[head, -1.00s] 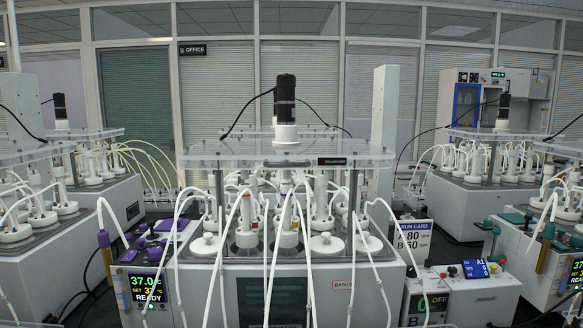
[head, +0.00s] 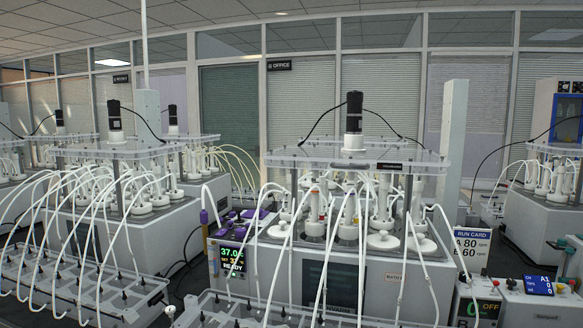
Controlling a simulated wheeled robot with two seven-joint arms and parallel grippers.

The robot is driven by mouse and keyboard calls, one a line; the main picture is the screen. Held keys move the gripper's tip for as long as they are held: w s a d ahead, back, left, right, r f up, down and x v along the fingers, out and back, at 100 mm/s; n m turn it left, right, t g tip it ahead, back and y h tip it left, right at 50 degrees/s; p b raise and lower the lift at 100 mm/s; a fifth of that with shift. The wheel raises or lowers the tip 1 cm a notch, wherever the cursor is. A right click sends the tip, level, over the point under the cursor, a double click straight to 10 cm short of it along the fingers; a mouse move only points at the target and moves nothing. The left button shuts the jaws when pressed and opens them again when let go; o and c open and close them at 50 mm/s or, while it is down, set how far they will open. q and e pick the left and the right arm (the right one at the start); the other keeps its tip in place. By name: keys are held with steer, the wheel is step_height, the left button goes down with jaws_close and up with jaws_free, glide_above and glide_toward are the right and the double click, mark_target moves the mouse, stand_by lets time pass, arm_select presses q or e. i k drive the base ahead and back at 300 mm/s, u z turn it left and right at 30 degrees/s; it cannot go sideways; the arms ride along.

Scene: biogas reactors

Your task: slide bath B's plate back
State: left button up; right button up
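A water bath (head: 350,290) with a grey-white body stands right of the middle in the head view. Its small front label (head: 394,277) is too small to read surely. A clear plate (head: 300,158) lies level above it on posts, with a black-topped stirrer motor (head: 354,118) standing on it. White-capped reactors (head: 382,240) with white tubes stand under the plate. A similar bath (head: 120,232) with its own clear plate (head: 95,151) stands to the left. Neither of my grippers is in view.
Tube racks (head: 85,280) and (head: 255,308) stand in front of the baths, with white tubes arching over. A control box (head: 234,262) reads 37.0 READY. A run card (head: 472,248) shows A 80, B 60. A grey-white column (head: 453,140) rises behind the bath.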

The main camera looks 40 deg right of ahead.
mark_target(386, 159)
steer(key=u, duration=0.15)
steer(key=i, duration=0.75)
steer(key=z, duration=1.75)
